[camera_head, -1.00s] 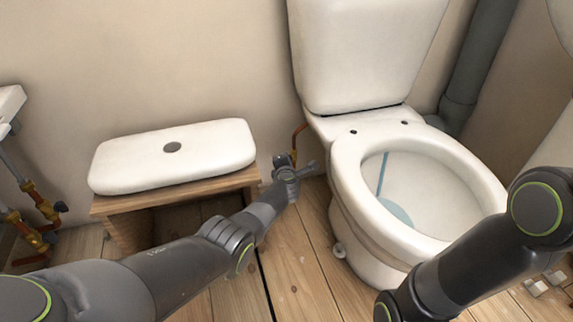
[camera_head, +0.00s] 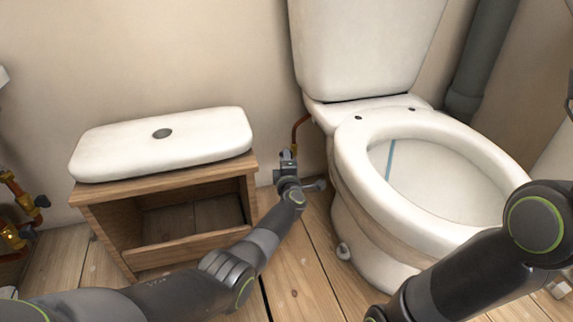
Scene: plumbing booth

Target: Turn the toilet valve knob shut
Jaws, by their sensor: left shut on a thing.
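My left gripper (camera_head: 287,161) is at the wall between the wooden box and the toilet, at the lower end of a copper pipe (camera_head: 296,131). It is shut on the valve knob, which is mostly hidden by the gripper and wrist. A small piece of brassy fitting (camera_head: 294,149) shows just beside the fingertips. The toilet (camera_head: 352,214) stands to the right of the gripper, with its bowl open. My right arm comes in at the lower right, in front of the bowl; its gripper is out of view.
A wooden box (camera_head: 163,184) with an open front stands left of my left gripper and bears the white cistern lid (camera_head: 163,145). More pipes with valves (camera_head: 27,203) are at the far left. A grey drain pipe (camera_head: 486,57) runs behind the toilet. Floorboards between box and toilet are clear.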

